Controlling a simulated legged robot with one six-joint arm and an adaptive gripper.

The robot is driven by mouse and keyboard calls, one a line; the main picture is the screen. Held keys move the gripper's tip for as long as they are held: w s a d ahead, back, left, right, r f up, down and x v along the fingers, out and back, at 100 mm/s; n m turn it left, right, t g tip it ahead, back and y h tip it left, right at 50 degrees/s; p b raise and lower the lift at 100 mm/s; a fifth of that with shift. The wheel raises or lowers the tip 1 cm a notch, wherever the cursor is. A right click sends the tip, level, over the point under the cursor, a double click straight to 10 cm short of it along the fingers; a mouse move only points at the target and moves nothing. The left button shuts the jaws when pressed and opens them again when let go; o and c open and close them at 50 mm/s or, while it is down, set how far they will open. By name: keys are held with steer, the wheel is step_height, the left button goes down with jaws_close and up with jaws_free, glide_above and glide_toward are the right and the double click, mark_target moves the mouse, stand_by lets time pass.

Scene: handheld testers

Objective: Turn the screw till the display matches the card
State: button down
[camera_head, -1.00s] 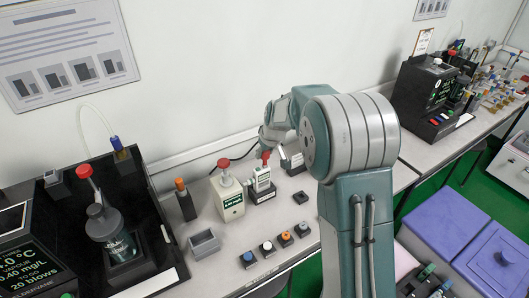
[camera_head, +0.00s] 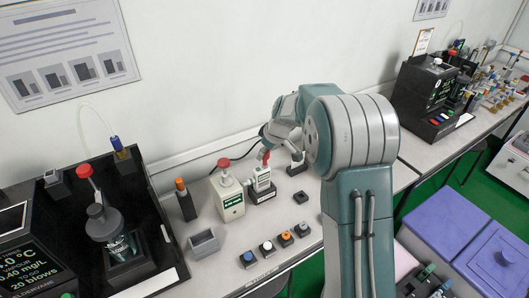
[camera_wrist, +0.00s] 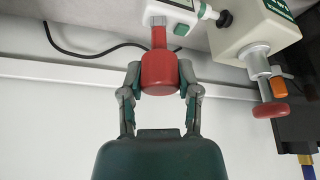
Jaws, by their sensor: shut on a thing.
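My gripper (camera_wrist: 161,88) is shut on the red handle (camera_wrist: 158,72) of a driver-like tool in the wrist view. The handle's narrower neck points at the white handheld tester (camera_wrist: 172,17), which has a green button and a small display cut off by the top edge. Whether the tool's tip sits in the screw cannot be told; the screw is hidden. In the head view the tester (camera_head: 261,178) stands upright in a dark base, with the red handle (camera_head: 266,156) at its top. A small pale card-like piece (camera_head: 297,156) in a dark stand is partly behind my arm. Its markings are unreadable.
A cream box (camera_head: 229,202) with a red knob stands just left of the tester. An orange-topped dark post (camera_head: 184,200), a grey open tray (camera_head: 205,243) and several coloured buttons (camera_head: 267,248) are nearby. A black cable runs along the wall behind.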

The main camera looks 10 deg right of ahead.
steer(key=shift+c, duration=1.2)
jaws_free()
steer(key=shift+f+n, duration=0.25)
steer(key=shift+n, duration=0.15)
steer(key=shift+r, duration=0.15)
steer(key=shift+r, duration=0.15)
steer(key=shift+r, duration=3.45)
